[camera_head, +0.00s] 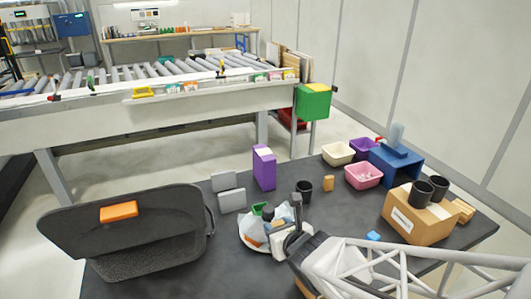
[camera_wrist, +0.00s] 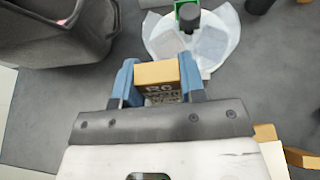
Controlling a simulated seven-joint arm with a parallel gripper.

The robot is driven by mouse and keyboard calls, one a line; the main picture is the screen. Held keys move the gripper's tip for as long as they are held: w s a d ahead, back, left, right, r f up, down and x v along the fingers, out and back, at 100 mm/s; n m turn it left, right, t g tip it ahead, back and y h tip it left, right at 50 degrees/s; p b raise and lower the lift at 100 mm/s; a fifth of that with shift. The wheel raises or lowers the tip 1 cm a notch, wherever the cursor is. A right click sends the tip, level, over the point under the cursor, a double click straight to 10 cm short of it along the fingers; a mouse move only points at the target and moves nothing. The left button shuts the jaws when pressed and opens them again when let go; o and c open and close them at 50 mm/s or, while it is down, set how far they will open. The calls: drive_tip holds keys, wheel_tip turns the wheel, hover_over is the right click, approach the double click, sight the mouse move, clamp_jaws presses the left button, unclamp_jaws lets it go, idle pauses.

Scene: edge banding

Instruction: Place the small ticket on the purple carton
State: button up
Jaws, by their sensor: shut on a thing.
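The purple carton (camera_head: 264,168) stands upright on the dark table, left of centre in the head view, with a pale patch at its top. It does not show in the wrist view. The held piece is hard to make out there.
A white plate (camera_wrist: 152,45) holds crumpled paper and a green-and-dark item. A black bin (camera_head: 150,262) with an orange block (camera_head: 118,211) is at left. Grey blocks (camera_head: 232,201) and a black cup (camera_head: 304,190) flank the carton. A cardboard box (camera_head: 405,222) stands right.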

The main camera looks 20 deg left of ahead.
drive_tip(key=w+a+r, duration=0.2)
drive_tip(key=w+a, duration=0.1)
drive_tip(key=w, duration=0.5)
drive_tip(key=w+a+r, duration=0.2)
drive_tip(key=w+a, duration=0.2)
drive_tip(key=w, duration=0.4)
drive_tip(key=w+a+r, duration=0.2)
drive_tip(key=w+a, duration=0.2)
drive_tip(key=w, duration=0.4)
drive_tip(key=shift+w+m+t+h, duration=0.3)
drive_tip(key=shift+m+t, duration=0.1)
hover_over(264, 152)
drive_tip(key=shift+s+d+f, duration=0.15)
drive_tip(key=shift+f, duration=0.55)
drive_tip(key=shift+w, duration=0.2)
drive_tip(key=shift+a+f, duration=0.2)
drive_tip(key=shift+f, duration=1.6)
drive_tip(key=shift+f, duration=0.15)
